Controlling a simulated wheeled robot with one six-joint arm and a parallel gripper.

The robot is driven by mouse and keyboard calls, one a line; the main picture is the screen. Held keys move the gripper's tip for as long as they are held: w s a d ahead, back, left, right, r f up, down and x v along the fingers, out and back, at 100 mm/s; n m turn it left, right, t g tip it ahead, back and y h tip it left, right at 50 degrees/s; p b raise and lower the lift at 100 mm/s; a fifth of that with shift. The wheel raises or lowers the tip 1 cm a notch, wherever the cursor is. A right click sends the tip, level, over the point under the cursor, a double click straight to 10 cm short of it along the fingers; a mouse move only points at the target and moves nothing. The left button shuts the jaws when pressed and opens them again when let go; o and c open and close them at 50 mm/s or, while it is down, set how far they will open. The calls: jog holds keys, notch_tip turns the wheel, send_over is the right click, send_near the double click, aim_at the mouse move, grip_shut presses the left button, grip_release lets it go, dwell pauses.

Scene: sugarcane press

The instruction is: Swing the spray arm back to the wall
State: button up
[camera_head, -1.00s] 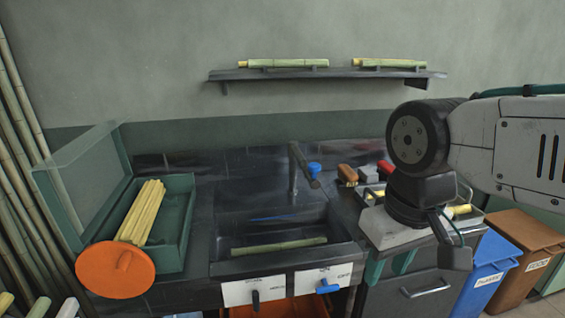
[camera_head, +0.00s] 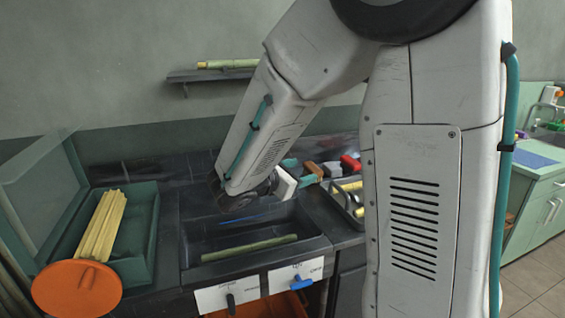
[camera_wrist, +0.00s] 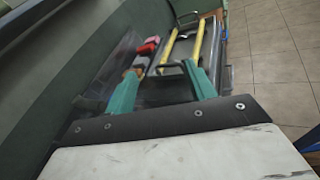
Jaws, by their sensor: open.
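The spray arm is not visible now: my own arm covers the place behind the sink (camera_head: 190,247) where it stood in the earlier head view. A green cane (camera_head: 250,247) lies in the sink, with a thin blue strip behind it. My gripper (camera_head: 306,171) is behind and to the right of the sink, its teal fingers pointing right toward the brushes and tray. In the wrist view my gripper (camera_wrist: 160,70) is open, with nothing seen between its fingers.
A green box (camera_head: 143,225) of peeled canes and an orange disc (camera_head: 77,290) are left. A shelf (camera_head: 215,75) hangs on the wall.

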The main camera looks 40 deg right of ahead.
jog(key=w+a+f+n+t, duration=0.3)
jog(key=w+n+t, duration=0.25)
jog(key=w, duration=0.35)
jog(key=shift+n, duration=0.55)
jog(key=x, duration=0.8)
jog(key=shift+s+r, duration=0.15)
jog(key=shift+s, duration=0.15)
jog(key=shift+c, duration=0.3)
